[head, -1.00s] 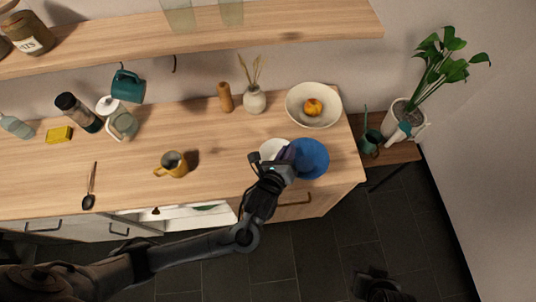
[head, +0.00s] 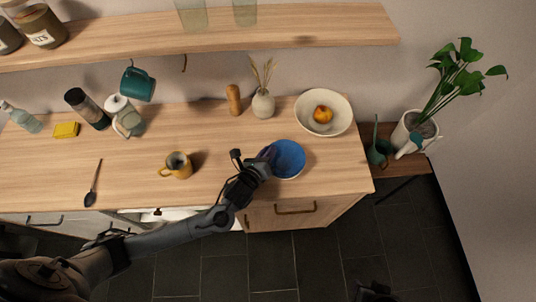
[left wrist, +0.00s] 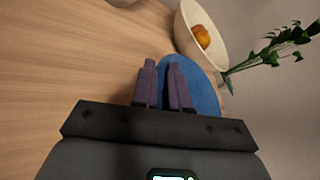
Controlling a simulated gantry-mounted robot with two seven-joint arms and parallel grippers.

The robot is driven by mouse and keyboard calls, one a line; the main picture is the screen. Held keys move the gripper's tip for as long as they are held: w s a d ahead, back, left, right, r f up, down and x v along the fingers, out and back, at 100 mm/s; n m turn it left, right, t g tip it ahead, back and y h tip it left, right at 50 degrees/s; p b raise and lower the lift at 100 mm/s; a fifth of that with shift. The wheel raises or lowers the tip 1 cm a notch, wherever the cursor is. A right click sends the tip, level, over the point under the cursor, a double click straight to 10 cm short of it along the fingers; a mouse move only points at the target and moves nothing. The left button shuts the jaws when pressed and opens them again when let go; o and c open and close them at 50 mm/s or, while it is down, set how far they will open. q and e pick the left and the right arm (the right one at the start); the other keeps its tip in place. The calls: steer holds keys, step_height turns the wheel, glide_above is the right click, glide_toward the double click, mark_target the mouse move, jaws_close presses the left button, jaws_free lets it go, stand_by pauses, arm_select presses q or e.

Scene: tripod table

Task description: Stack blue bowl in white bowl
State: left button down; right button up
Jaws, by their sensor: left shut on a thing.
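The blue bowl (head: 289,158) is near the front right of the counter in the head view. It also shows in the left wrist view (left wrist: 203,88), just beyond my purple fingers. My left gripper (head: 268,155) is shut on the left side of its rim; its fingers (left wrist: 163,64) show in the wrist view. The small white bowl is hidden now, with the blue bowl over the spot where it stood. I cannot tell whether the blue bowl rests in it or hangs just above it. My right gripper is not clearly seen.
A larger cream bowl (head: 341,103) with an orange fruit (head: 323,114) stands behind. A vase (head: 263,104) and a wooden mill (head: 234,100) are at the back, a yellow mug (head: 176,166) to the left. The counter (head: 220,140) between is clear.

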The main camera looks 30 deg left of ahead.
arm_select(q)
steer(key=shift+f, duration=0.8)
steer(key=c, duration=1.1)
jaws_free()
steer(key=shift+s+d+f, duration=0.1)
steer(key=shift+f, duration=0.05)
steer(key=shift+s, duration=0.1)
